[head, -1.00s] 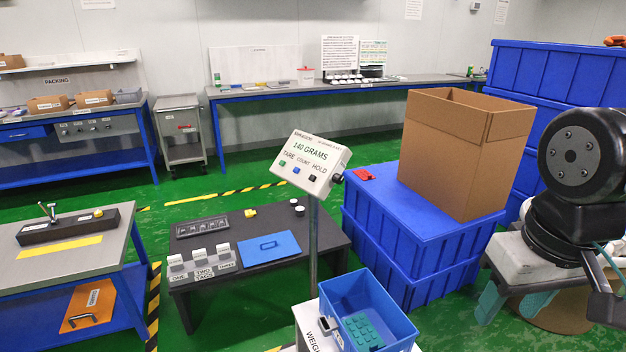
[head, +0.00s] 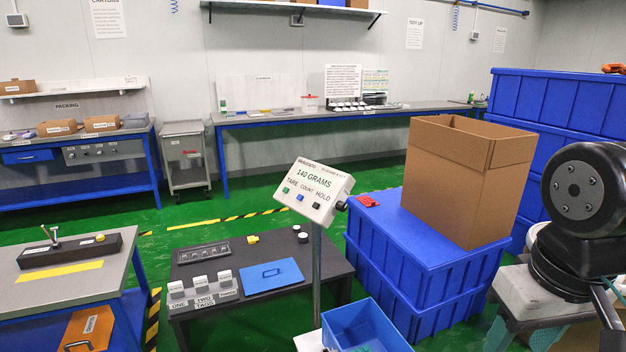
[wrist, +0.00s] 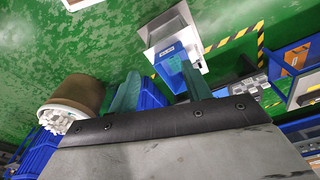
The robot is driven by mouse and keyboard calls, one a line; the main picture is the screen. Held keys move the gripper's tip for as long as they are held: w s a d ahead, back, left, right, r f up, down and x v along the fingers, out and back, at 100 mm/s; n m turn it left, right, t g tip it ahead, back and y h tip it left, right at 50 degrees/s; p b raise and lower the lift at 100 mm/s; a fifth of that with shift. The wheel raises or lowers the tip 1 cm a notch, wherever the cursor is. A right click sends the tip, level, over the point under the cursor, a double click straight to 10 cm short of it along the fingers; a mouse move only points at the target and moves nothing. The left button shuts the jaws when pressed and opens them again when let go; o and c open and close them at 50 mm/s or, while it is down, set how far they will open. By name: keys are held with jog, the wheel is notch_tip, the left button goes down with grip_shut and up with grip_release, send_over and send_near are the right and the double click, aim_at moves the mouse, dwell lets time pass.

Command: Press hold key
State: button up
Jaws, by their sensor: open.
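The hold key (head: 316,206) is the black key under the word HOLD, at the right end of the key row on a pale, tilted indicator box (head: 319,186). The box stands on a grey post and reads 140 GRAMS. A green tare key (head: 286,190) and a blue count key (head: 300,197) sit to its left. My gripper (wrist: 160,88) shows in the wrist view as two teal fingers held apart, with nothing gripped between them.
A blue bin (head: 365,325) sits below the indicator, cut by the frame. A black knob (head: 341,206) is at the box's right side. Blue crates (head: 400,225) with a cardboard box (head: 460,195) stand to the right. A low dark table (head: 335,272) is behind the post.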

grip_shut()
dwell(1.8)
